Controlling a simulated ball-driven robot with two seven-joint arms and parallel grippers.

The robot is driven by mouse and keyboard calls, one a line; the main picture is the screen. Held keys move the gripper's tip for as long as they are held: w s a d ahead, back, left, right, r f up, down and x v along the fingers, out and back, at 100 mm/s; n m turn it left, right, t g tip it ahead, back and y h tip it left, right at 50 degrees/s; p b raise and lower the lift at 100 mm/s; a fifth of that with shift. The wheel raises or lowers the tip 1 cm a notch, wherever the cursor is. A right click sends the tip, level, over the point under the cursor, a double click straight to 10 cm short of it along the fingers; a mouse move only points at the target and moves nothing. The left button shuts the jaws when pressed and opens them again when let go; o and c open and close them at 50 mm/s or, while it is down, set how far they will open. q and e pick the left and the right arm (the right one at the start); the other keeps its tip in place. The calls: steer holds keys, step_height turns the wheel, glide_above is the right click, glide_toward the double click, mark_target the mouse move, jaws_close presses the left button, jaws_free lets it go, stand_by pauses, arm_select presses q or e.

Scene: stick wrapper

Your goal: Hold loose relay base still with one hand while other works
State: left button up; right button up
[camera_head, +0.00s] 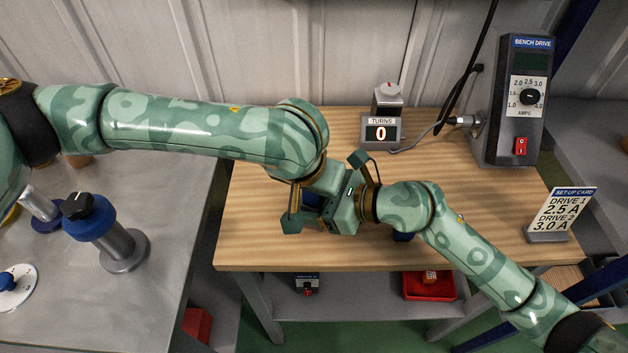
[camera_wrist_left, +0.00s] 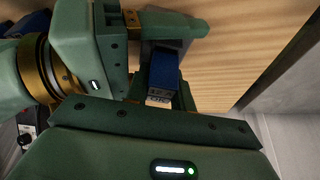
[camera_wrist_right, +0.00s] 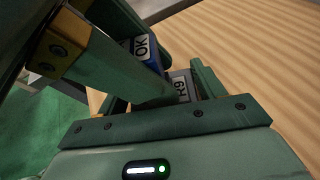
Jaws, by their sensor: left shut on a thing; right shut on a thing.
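Both my grippers meet over the front left of the wooden bench. My left gripper (camera_head: 322,188) reaches in from the left and is shut on a blue block (camera_wrist_left: 165,70) with a pale label. The blue block also shows in the right wrist view (camera_wrist_right: 150,50). My right gripper (camera_head: 345,203) is shut on a small grey base (camera_wrist_right: 181,86) with a white label, close beside the blue block. The hands hide most of both in the head view. I cannot tell whether the block is seated in the base.
A TURNS counter (camera_head: 381,131) reading 0 stands at the bench back. The bench drive (camera_head: 516,100) and set-up card (camera_head: 558,215) stand right. A blue-capped post (camera_head: 105,235) stands on the grey table left. A red bin (camera_head: 430,287) sits below. The bench's middle right is clear.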

arm_select(q)
steer(key=o, duration=1)
steer(key=shift+o, duration=0.2)
steer(key=shift+s, duration=0.1)
steer(key=shift+d, duration=0.15)
steer(key=v, duration=1.2)
arm_select(e)
steer(key=o, duration=1.2)
